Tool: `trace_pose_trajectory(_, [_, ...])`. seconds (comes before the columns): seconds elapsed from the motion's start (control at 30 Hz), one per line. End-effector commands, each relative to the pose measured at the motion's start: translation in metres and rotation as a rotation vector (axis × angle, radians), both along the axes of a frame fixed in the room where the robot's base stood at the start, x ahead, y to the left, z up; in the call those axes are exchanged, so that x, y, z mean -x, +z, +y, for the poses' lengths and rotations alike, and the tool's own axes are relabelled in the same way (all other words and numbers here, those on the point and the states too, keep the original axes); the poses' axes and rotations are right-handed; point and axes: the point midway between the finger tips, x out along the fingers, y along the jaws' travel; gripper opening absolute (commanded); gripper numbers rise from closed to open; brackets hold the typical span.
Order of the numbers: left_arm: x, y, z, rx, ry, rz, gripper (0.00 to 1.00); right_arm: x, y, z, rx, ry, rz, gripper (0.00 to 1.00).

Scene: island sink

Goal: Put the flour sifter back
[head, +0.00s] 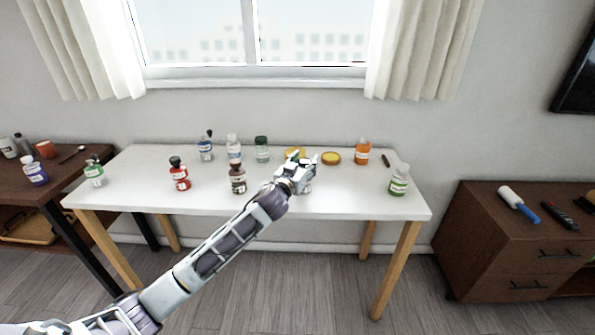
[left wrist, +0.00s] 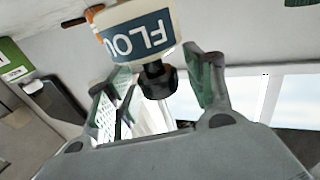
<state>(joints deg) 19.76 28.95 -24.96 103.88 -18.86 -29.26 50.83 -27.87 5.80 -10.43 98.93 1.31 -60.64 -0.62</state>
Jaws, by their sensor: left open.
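The flour sifter (left wrist: 140,32) shows in the left wrist view as a pale container with a blue label reading "FLOU" and a black knob-like end. The end lies between the fingers of my left gripper (left wrist: 158,75), and the body is just beyond them. The fingers are spread and I see no clear grip on it. In the head view my left gripper (head: 304,161) is over the middle of the white table (head: 340,197), and hides most of whatever is there, so I cannot make out the sifter. My right gripper is not in view.
Several jars stand on the table, including a red one (head: 180,175), a brown one (head: 237,180), an orange one (head: 362,152) and a green-labelled one (head: 398,182). A yellow lid (head: 331,158) lies near the gripper. A brown cabinet (head: 500,240) stands right.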

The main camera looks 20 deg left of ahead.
Motion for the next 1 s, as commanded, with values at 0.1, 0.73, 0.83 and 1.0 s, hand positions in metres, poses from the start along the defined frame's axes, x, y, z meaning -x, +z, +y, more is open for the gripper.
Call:
trace_pose_trajectory(0.1, [0.001,0.002,0.000,0.000,0.000,0.000,0.53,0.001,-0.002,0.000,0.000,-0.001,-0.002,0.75])
trace_pose_trajectory(0.73, [0.048,0.000,0.005,0.001,0.000,0.001,0.53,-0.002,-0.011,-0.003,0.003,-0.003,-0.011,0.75])
trace_pose_trajectory(0.83, [0.056,0.001,0.006,0.000,0.000,0.001,0.53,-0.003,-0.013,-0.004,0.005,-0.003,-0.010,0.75])
trace_pose_trajectory(1.0, [0.069,0.001,0.008,0.000,0.000,0.001,0.53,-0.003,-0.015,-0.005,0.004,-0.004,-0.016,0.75])
